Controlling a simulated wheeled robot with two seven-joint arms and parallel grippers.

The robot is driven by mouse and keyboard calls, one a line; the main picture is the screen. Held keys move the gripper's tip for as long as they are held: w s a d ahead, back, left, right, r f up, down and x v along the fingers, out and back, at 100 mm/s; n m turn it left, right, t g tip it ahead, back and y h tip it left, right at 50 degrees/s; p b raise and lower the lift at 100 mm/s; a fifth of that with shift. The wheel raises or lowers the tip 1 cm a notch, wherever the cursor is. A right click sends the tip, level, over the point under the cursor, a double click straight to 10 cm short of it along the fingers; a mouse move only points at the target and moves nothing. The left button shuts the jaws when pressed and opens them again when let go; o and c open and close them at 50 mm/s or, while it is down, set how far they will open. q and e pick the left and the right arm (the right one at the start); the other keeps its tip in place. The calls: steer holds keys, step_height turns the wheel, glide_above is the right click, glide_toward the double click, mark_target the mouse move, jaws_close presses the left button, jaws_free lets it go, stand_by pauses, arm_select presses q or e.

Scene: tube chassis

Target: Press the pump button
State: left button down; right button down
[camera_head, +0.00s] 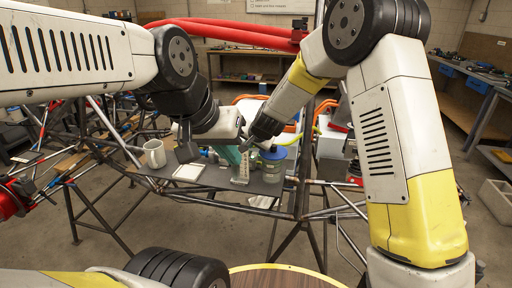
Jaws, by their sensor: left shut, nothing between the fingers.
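No pump button can be made out for certain in the head view. A teal-green bottle-like object (229,155) stands on the dark work surface, its top hidden behind my arms' wrists. My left gripper (187,150) points down, shut and empty, above the surface and just left of the teal object, near a white tray. My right gripper (250,143) reaches in from the upper right, above the teal object and close to my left wrist. Its fingers are too small and dark to tell if they are open.
A white mug (154,154) stands left of the white tray (188,172). A clear graduated container (240,170) and a lidded jar (273,168) stand to the right. Metal chassis tubes (225,203) run around the surface. Red tubing (235,31) crosses above.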

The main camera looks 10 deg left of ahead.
steer(key=shift+s+d+f, duration=0.15)
steer(key=shift+s+f, duration=0.05)
steer(key=shift+f, duration=0.75)
stand_by(0.4)
steer(key=shift+r, duration=0.1)
steer(key=shift+d+r, duration=0.1)
steer(key=shift+r, duration=0.4)
steer(key=shift+r, duration=0.15)
step_height(320, 180, up, 4)
steer(key=shift+r, duration=0.7)
